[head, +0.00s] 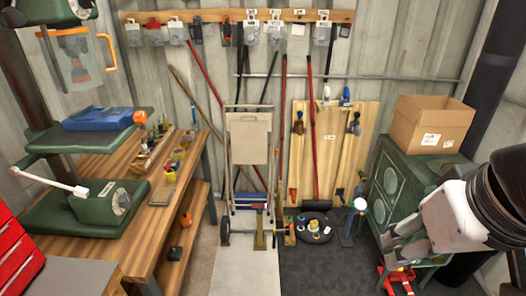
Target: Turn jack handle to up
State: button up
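A low red item that looks like a jack (384,284) sits on the dark mat at the lower right. Only parts of it show below and beside my gripper; I cannot make out its handle or the handle's angle. My gripper (391,262) is at the end of the white and black arm coming in from the right. It hangs in front of the green cabinet and just above the red item in the picture. Whether it touches the item cannot be told. Its fingers are small and seen from the side, so their opening is unclear.
The green cabinet (393,187) with a cardboard box (431,124) on top stands behind my arm. A round black tray (308,236) and a folding hand truck (249,214) are at the back. A wooden workbench (150,228) fills the left. The dark mat (315,275) is clear in front.

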aim_at(253, 205)
jog(key=i, duration=1)
jog(key=i+l, duration=0.15)
jog(key=i, duration=0.85)
jog(key=j+u, duration=0.05)
